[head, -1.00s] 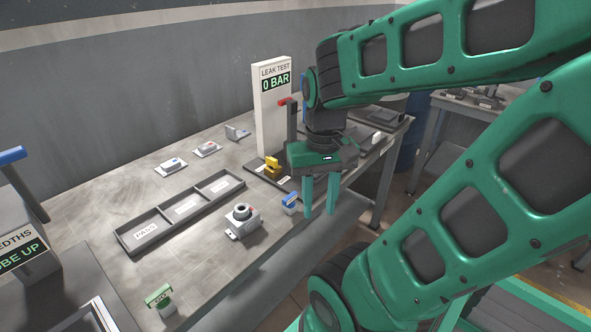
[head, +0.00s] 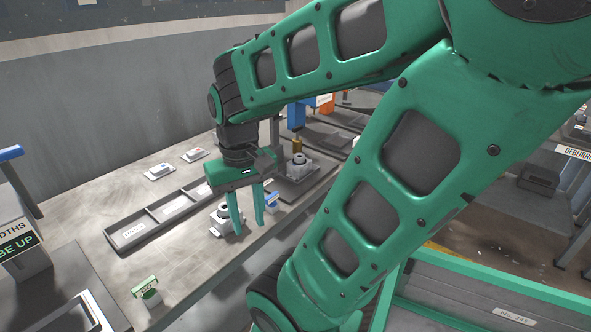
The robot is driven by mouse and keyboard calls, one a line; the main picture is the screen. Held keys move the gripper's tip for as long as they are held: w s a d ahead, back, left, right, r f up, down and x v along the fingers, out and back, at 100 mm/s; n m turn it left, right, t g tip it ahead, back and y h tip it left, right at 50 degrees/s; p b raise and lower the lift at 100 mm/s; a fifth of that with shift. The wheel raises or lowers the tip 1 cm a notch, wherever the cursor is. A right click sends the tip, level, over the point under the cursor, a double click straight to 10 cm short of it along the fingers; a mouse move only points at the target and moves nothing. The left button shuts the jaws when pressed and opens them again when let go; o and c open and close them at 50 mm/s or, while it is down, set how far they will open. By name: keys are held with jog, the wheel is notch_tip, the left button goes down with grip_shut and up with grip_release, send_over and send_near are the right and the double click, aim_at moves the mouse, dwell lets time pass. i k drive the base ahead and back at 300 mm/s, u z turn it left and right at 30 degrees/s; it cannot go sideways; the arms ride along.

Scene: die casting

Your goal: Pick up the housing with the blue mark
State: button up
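My gripper (head: 248,228) hangs fingers-down over the front part of the bench, open, with nothing between its fingers. A grey housing with a round dark-ringed bore (head: 222,211) sits on the bench just behind and left of the fingers, which partly hide it. I see no blue mark on its visible side. Another round-topped grey housing (head: 299,160) stands on a dark plate farther right, below a brass-coloured probe. A small tool with a blue top (head: 272,201) stands right of the fingers.
A dark three-part tray (head: 128,238) lies left of the gripper. Two small parts on white cards, the nearer one (head: 160,171) and the farther one (head: 194,155), lie behind it. A green-topped gauge (head: 148,291) stands near the front edge. Bare bench lies between gauge and tray.

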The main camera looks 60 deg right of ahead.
aim_at(298, 171)
jog(key=z, duration=0.05)
jog(key=k, duration=1.8)
jog(key=z, duration=1)
jog(key=i, duration=1)
jog(key=u, duration=0.1)
